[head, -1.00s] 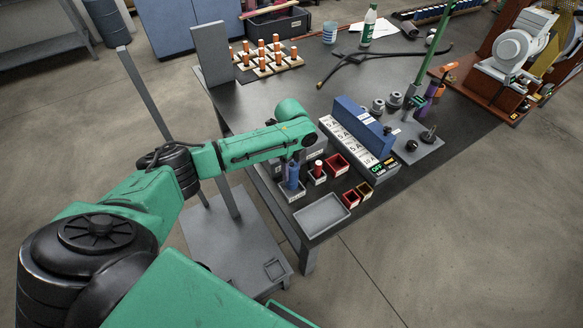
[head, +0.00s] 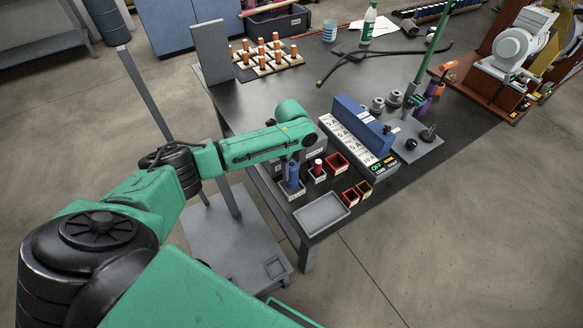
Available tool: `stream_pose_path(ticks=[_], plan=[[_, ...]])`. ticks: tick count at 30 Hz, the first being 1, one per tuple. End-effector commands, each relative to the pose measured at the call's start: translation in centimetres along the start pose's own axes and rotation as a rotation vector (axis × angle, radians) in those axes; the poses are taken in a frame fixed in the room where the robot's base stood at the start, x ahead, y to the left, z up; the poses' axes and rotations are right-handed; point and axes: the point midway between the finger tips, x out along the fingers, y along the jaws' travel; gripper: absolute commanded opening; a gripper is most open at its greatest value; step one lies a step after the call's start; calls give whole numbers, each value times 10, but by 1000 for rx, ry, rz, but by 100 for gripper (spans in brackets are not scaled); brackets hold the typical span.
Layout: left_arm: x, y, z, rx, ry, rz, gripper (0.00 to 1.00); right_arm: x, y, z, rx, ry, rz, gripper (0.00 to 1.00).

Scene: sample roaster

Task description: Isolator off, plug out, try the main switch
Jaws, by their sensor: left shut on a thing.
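My left gripper (head: 291,163) points down over the front left of the dark bench. It is shut on a blue cylinder (head: 292,174), whose lower end is in or just over a small grey bin (head: 293,194). The fingertips are small and partly hidden by the wrist. A grey unit (head: 383,169) with a row of white labels, some reading 5 A, and a blue block (head: 364,125) along its back stands to the right. I cannot tell which part is the isolator, plug or main switch. My right gripper is out of view.
A grey bin with a red item (head: 318,173), red bins (head: 336,163) and an empty grey tray (head: 321,214) line the front edge. A rack of orange-topped pegs (head: 270,60), a green bottle (head: 368,23) and a roaster (head: 516,55) stand farther back. The bench middle is mostly clear.

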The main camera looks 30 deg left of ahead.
Motion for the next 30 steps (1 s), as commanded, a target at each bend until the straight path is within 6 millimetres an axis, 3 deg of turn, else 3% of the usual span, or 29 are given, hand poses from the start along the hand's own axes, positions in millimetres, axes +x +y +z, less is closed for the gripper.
stream_pose_path(ticks=[30], plan=[[32, 0, 0, 1, 1, 0, 0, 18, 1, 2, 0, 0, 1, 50]])
